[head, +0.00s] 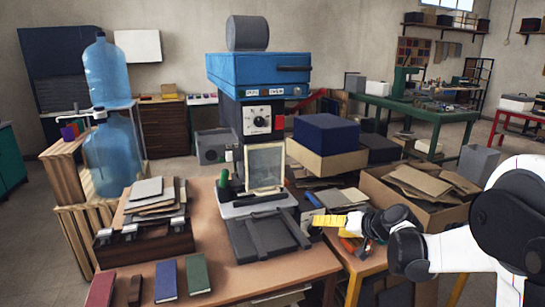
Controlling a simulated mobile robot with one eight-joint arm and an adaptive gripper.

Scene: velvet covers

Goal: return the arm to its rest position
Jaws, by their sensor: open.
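My white and black arm reaches in from the right edge. My gripper (366,224) is at its end, low over the right side of the work table (235,280), and points left. It is open, and I see nothing held between its fingers, though the fingertips are small and partly hidden. A yellow strip (329,220) with dark marks lies just left of the fingertips; I cannot tell whether they touch.
A blue-topped press (258,70) stands behind a grey plate fixture (265,235). Books (166,280) lie at the front left. A cardboard box (430,215) with brown sheets stands close behind my arm. Blue water jugs (113,155) stand at the left.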

